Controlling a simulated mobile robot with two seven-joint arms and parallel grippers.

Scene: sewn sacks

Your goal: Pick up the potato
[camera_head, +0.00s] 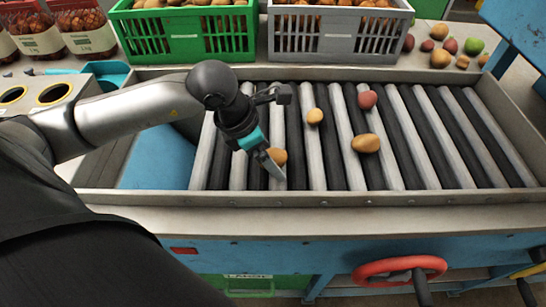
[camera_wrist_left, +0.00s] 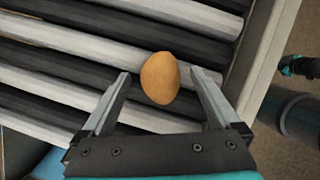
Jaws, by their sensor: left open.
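A yellow-brown potato (camera_head: 279,157) lies on the roller conveyor (camera_head: 442,135), partly hidden behind my left gripper (camera_head: 272,166) in the head view. In the left wrist view the potato (camera_wrist_left: 160,78) sits between the tips of the open left gripper (camera_wrist_left: 165,88), with a gap on both sides. Two more potatoes, a small one (camera_head: 315,116) and a larger one (camera_head: 366,143), lie further right on the rollers. A reddish potato (camera_head: 367,99) lies near the back. My right gripper is not in view.
A green crate (camera_head: 184,48) and a grey crate (camera_head: 338,45) of produce stand behind the conveyor. Its raised metal frame (camera_head: 330,198) runs along the front. A red handwheel (camera_head: 398,265) is at the front right. The right-hand rollers are clear.

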